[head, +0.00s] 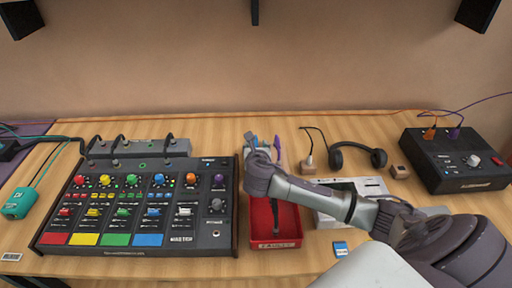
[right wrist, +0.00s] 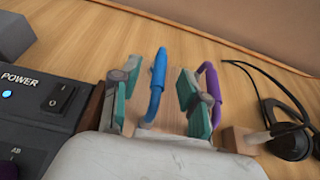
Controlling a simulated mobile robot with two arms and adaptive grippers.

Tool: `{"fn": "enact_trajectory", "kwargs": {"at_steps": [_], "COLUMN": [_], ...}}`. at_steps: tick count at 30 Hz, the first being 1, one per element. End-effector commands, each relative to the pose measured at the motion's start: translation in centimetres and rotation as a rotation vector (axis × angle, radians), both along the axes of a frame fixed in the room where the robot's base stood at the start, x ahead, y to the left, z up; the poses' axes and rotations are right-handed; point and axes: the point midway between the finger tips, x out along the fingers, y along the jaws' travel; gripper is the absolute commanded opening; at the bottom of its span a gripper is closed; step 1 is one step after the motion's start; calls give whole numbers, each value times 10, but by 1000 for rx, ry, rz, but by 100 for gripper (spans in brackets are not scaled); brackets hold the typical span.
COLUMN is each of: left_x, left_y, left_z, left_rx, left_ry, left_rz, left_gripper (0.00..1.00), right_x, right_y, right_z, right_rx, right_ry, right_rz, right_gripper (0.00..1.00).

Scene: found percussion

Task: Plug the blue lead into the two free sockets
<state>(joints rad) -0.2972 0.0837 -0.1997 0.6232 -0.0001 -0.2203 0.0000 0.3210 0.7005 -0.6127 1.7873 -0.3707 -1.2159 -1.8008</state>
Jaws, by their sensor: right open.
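The blue lead (right wrist: 157,75) stands up between the fingers of my right gripper (right wrist: 160,92) in the right wrist view. The fingers with teal pads are apart, with a gap visible on both sides of the lead. In the head view my right gripper (head: 264,152) is above the far end of the red tray, and a bit of blue shows beside it. The lead's lower end is hidden by my gripper. The mixer (head: 205,240) lies to the left with a grey socket box (head: 150,147) behind it. I cannot tell which sockets are free. My left gripper is not in view.
A purple lead (right wrist: 213,80) stands close to the right finger. A red tray (head: 258,243), wooden plug block (head: 308,169), headphones (head: 338,158) and white box (head: 328,217) are nearby. A black unit (head: 450,178) with orange and purple plugs stands at right.

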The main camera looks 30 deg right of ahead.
Motion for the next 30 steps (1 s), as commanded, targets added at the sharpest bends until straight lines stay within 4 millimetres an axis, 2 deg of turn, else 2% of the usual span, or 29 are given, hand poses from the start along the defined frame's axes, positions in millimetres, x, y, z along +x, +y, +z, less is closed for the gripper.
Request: {"fn": "enact_trajectory", "kwargs": {"at_steps": [6,13,14,21,22,30], "left_x": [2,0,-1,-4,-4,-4], "left_y": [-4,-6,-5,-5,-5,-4], "left_z": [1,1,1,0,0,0], "left_rx": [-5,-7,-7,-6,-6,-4], "left_ry": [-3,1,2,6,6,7], "left_rz": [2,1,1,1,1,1], "left_gripper": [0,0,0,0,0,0], "right_x": [20,22,22,21,21,21], "right_y": [-13,-14,-14,-14,-14,-14], "right_z": [-10,-11,-11,-11,-11,-11], "right_rx": [0,1,1,0,-1,-1], "right_ry": [0,1,1,0,0,0], "right_rz": [-1,0,0,0,0,0], "right_gripper": [45,45,43,3,0,0]}}
